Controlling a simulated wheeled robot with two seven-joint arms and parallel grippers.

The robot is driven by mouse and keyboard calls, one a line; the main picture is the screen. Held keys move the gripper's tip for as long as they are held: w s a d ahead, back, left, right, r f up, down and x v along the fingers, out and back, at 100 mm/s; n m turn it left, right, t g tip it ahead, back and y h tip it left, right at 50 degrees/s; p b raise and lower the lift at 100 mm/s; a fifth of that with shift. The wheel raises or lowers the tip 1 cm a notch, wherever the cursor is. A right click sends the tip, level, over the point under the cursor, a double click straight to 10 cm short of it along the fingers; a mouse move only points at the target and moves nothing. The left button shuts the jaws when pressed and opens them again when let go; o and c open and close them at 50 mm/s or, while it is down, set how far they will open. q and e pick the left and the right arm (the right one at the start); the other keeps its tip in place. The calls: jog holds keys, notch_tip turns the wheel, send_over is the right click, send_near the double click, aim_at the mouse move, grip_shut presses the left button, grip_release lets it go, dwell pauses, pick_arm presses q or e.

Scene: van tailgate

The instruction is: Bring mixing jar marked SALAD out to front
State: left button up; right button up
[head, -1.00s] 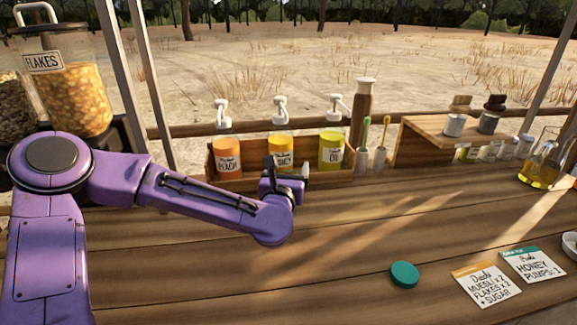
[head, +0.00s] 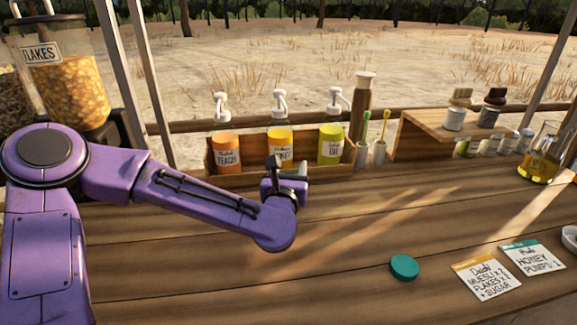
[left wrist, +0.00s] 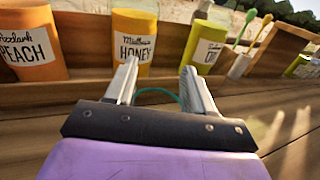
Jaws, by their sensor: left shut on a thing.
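My left gripper (head: 284,168) is above the wooden counter, in front of the rack of pump bottles. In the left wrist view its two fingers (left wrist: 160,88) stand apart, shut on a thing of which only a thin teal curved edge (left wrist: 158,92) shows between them. The rest of that thing is hidden or see-through, and I cannot tell if it is a jar. No label reading SALAD can be made out in either view. A round teal lid (head: 404,267) lies on the counter to the right. My right gripper is out of view.
Pump bottles marked PEACH (head: 226,152), HONEY (head: 280,148) and a yellow one (head: 331,145) stand in a wooden rack. Order cards (head: 487,280) lie front right. An oil flask (head: 541,165) and a small shelf (head: 440,126) stand right. The counter's middle is clear.

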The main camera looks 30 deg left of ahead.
pick_arm(q)
jog(key=s+d+b, duration=0.1)
jog(key=s+d, duration=0.1)
jog(key=s, duration=0.1)
jog(key=s+d, duration=0.2)
jog(key=s, duration=0.1)
jog(key=s+d+b, duration=0.1)
jog(key=s+d, duration=0.1)
jog(key=shift+s+d+f+b, duration=0.1)
jog(key=shift+s+d+b, duration=0.2)
jog(key=shift+s+d, duration=0.1)
jog(key=s+b, duration=0.1)
jog(key=b, duration=0.1)
jog(key=s+d+b, duration=0.1)
jog(key=b, duration=0.1)
jog(key=shift+d+f+b, duration=0.2)
jog(key=shift+d+b, duration=0.05)
jog(key=shift+b, duration=0.15)
jog(key=s+d+b, duration=0.2)
jog(key=s, duration=0.1)
jog(key=shift+d+r, duration=0.1)
jog(key=shift+r, duration=0.2)
jog(key=shift+s+d+r, duration=0.1)
jog(key=o, duration=1.2)
jog(key=shift+o, duration=0.2)
